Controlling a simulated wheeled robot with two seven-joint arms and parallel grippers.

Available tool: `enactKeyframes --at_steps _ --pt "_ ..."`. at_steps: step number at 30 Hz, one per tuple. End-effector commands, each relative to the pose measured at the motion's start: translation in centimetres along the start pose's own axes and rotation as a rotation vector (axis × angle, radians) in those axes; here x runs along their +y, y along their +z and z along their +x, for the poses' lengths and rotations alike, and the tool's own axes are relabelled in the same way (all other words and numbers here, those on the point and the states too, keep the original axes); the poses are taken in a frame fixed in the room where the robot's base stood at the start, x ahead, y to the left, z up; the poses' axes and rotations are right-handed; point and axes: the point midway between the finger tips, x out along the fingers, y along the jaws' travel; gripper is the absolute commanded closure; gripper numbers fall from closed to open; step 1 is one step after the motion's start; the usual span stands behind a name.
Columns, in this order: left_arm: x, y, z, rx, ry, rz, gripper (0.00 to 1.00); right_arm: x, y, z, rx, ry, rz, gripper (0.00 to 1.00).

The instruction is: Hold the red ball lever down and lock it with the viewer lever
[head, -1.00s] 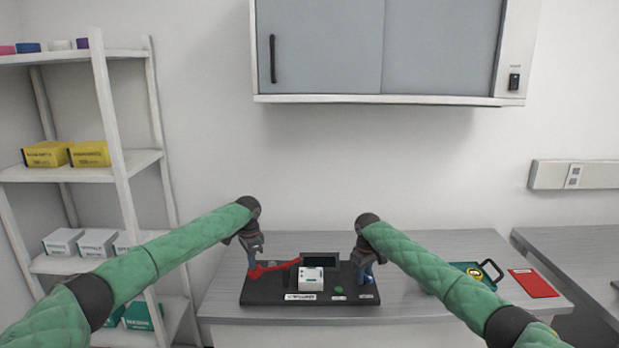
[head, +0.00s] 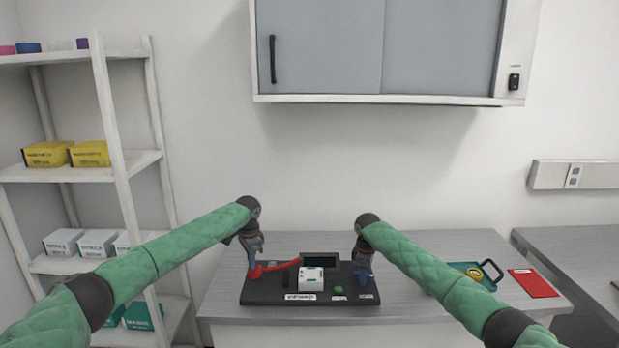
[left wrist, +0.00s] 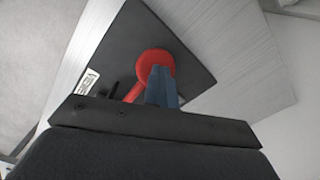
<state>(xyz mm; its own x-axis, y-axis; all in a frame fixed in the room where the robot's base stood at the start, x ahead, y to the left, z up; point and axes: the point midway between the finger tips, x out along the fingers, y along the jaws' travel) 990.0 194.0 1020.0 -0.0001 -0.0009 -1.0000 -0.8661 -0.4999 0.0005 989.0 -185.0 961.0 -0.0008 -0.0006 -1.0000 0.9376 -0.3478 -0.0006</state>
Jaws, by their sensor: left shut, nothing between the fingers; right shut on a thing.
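The interferometer (head: 270,294) is a black base on the bench with a white block (head: 311,279) and a dark screen (head: 320,260) at its middle. The red ball lever (head: 284,266) runs across its left side, with its red ball at the left end. My left gripper (head: 254,268) is shut and empty, its fingertips on or just over the ball; the left wrist view shows the closed fingers over the red ball (left wrist: 155,61). My right gripper (head: 364,277) is shut on a blue part at the right end of the base, probably the viewer lever; the fingers partly hide it.
A teal tray (head: 487,275) with a yellow round item and a red card (head: 533,283) lie at the bench's right. White shelves (head: 110,160) stand at the left. A grey cabinet (head: 380,45) hangs above. The bench behind the base is clear.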

Motion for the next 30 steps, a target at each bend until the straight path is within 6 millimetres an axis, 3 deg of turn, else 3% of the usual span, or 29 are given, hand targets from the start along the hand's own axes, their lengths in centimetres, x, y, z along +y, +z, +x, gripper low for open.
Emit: enactKeyframes --at_steps 13,21,22,23,30 --pt "0.08 0.0 0.14 -0.001 0.001 0.001 1.0 0.08 0.07 -0.03 0.0 0.001 -0.058 0.89" --pt "0.06 0.02 0.15 -0.001 0.001 0.0 1.0 0.09 0.08 -0.04 0.0 0.001 -0.303 0.89" --pt "0.06 0.03 0.15 -0.002 0.001 0.0 1.0 0.1 0.08 -0.05 0.0 0.001 -0.295 0.71" --pt "0.06 0.03 0.15 -0.002 0.001 0.0 1.0 0.09 0.08 -0.05 0.0 0.001 -0.294 0.65" --pt "0.06 0.02 0.16 -0.001 0.001 0.0 1.0 0.05 0.05 -0.02 0.0 0.001 -0.292 0.65"
